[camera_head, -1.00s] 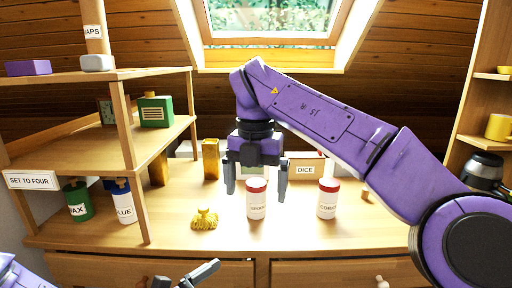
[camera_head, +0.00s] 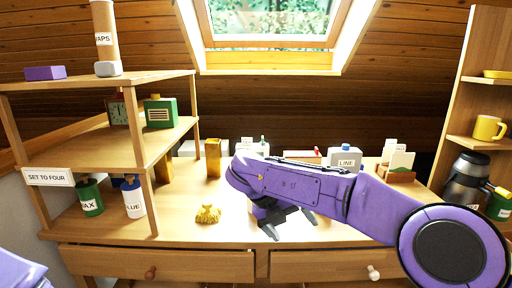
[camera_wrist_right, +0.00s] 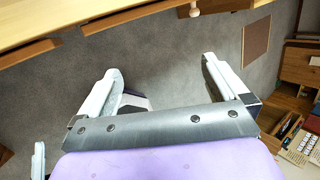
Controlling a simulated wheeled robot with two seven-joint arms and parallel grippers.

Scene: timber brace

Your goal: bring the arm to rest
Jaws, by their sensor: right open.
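My right arm (camera_head: 380,210) comes in from the right, low across the front of the wooden desk (camera_head: 180,225). My right gripper (camera_head: 291,224) points down near the desk's front edge, its jaws apart with nothing between them. In the right wrist view the open fingers (camera_wrist_right: 161,68) are over grey floor, with the desk front along the top. Only a purple piece of my left arm (camera_head: 20,272) shows at the lower left of the head view; its gripper is not seen there.
A yellow crumpled thing (camera_head: 208,214) lies on the desk left of the right gripper. A green WAX tin (camera_head: 89,197) and a white GLUE bottle (camera_head: 133,198) stand under the left shelf. A grey LINE container (camera_head: 345,160) stands behind the arm. A flask (camera_head: 467,178) is at right.

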